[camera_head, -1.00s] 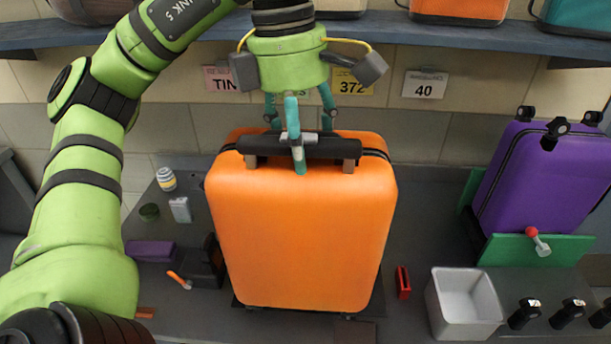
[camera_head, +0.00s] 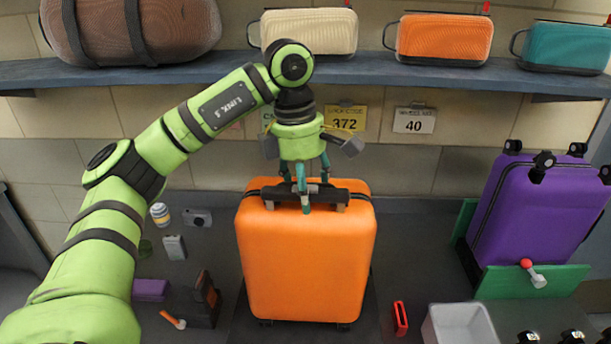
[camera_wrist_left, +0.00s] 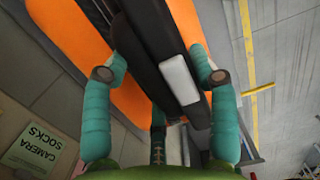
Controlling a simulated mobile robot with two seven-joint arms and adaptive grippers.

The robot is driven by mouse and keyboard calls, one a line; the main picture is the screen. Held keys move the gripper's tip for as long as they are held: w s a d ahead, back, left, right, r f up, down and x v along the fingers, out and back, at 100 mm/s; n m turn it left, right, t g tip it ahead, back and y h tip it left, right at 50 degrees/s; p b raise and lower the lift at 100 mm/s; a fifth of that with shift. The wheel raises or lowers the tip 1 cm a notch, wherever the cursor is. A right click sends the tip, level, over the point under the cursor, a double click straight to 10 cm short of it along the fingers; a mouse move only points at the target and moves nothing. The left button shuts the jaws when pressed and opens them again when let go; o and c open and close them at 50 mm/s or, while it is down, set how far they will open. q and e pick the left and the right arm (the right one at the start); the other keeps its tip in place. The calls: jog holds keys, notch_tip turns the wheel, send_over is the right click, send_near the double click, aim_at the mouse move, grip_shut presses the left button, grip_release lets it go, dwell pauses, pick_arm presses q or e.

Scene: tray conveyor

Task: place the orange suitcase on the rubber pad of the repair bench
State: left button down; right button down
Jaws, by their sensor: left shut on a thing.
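The orange suitcase (camera_head: 306,262) hangs or stands upright at the middle of the grey bench; its wheels show along its bottom edge. My left gripper (camera_head: 305,195) is above it, its teal fingers shut around the black top handle (camera_head: 345,190). In the left wrist view, the fingers (camera_wrist_left: 163,75) lie on both sides of the dark handle (camera_wrist_left: 143,45), with orange shell (camera_wrist_left: 75,35) beyond. A darker pad area (camera_head: 362,330) shows under and around the suitcase's base. I cannot tell whether the wheels touch it. My right gripper is out of view.
A purple suitcase (camera_head: 535,205) stands at right in green supports (camera_head: 530,281), near a grey bin (camera_head: 460,325) and a red item (camera_head: 400,318). Small tools and a purple block (camera_head: 151,290) lie left.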

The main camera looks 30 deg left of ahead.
pick_arm(q)
jog(key=shift+f, duration=1)
jog(key=shift+c, duration=1.7)
grip_release()
jog(key=shift+f, duration=0.15)
jog(key=shift+s, duration=0.15)
